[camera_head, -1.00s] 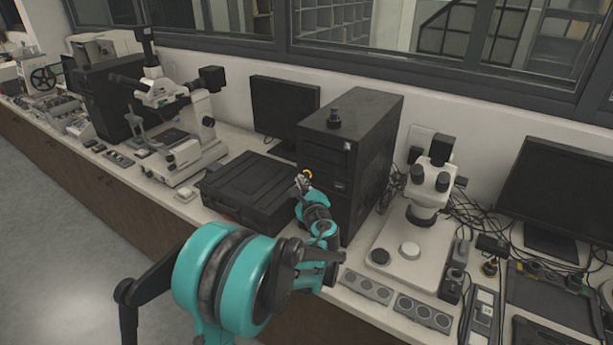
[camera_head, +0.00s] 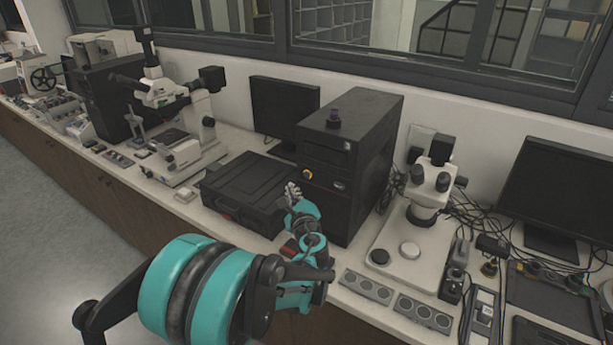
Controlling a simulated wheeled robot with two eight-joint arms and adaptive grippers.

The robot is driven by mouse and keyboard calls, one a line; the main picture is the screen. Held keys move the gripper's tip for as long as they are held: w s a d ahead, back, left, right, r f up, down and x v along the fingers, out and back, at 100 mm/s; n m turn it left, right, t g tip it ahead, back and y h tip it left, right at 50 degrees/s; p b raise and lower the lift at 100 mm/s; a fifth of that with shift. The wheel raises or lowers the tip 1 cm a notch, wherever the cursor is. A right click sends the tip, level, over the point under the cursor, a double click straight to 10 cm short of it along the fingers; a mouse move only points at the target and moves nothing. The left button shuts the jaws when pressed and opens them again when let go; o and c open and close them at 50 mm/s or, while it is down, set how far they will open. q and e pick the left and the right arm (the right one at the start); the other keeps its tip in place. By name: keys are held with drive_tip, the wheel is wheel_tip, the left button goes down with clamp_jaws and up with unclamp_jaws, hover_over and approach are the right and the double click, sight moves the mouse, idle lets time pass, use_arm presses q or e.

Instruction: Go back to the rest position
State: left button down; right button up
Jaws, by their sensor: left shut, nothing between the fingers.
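My left arm comes in from the lower left, teal and dark grey. My left gripper (camera_head: 292,190) is at its end, small in the view, shut and empty. It is in front of the black tower machine (camera_head: 352,150), which bears a small dark knob-like piece (camera_head: 333,118) on its top. The gripper overlaps the right edge of the black case (camera_head: 240,189) in the picture; I cannot tell whether it touches anything. My right gripper is not in view.
A white microscope (camera_head: 190,130) stands at left on the bench. A stereo microscope (camera_head: 425,205) stands right of the tower, with cables and a monitor (camera_head: 558,195) beyond. Grey blocks (camera_head: 368,287) line the bench's front edge. The floor (camera_head: 60,250) at left is clear.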

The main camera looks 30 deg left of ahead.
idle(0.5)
use_arm(q)
drive_tip(key=s+d+f+n+g+h, duration=0.3)
drive_tip(key=s+d+n, duration=0.6)
drive_tip(key=s, duration=0.4)
drive_tip(key=s+d+f+n+g+h, duration=0.3)
drive_tip(key=s+d+f+n+h, duration=0.2)
drive_tip(key=s+d+n+h, duration=0.3)
drive_tip(key=s+d+n, duration=0.1)
drive_tip(key=s+d, duration=0.2)
drive_tip(key=s, duration=0.2)
drive_tip(key=shift+s+d, duration=0.3)
drive_tip(key=shift+d, duration=0.1)
drive_tip(key=shift+d, duration=0.1)
